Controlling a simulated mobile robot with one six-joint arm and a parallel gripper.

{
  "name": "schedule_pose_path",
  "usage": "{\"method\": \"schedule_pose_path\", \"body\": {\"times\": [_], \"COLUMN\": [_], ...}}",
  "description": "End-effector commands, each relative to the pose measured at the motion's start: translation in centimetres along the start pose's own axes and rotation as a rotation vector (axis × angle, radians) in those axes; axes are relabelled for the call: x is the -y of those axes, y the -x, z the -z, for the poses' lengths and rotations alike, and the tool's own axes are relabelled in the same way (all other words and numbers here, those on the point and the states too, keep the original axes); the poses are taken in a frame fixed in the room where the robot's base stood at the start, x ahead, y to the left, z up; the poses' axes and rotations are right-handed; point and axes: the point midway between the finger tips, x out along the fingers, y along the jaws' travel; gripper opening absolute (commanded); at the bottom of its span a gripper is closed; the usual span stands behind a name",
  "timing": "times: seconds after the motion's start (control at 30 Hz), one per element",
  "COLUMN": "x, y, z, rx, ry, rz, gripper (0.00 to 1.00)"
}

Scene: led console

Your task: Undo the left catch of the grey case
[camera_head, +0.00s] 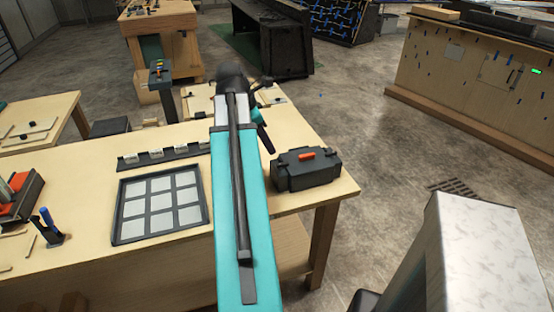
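The dark grey case (318,178) stands on the right end of the wooden table, with an orange piece on its top. Its catches are too small to tell apart, and its front left lies close beside my teal arm in the picture. My gripper (265,138) is a small dark shape just up and left of the case, partly behind my arm. It looks apart from the case. Its fingers are too small and dark to show whether they are open or shut.
A dark tray of pale square tiles (160,204) lies left of my arm, with a dark strip holding pale pieces (164,155) behind it. A blue-handled tool in a stand (48,229) is further left. The right table edge is close to the case; open floor lies beyond.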

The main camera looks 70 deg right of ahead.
Motion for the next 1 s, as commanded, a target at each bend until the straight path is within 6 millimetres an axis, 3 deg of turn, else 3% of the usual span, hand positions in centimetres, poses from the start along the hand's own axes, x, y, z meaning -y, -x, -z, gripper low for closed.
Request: {"method": "schedule_pose_path", "body": {"times": [0.6, 1.0], "x": [0.1, 0.0], "y": [-6.6, -8.5], "z": [-0.1, -0.1], "rx": [0.0, 0.0], "ry": [-0.001, -0.002], "rz": [0.003, 0.0], "gripper": [0.29, 0.29]}}
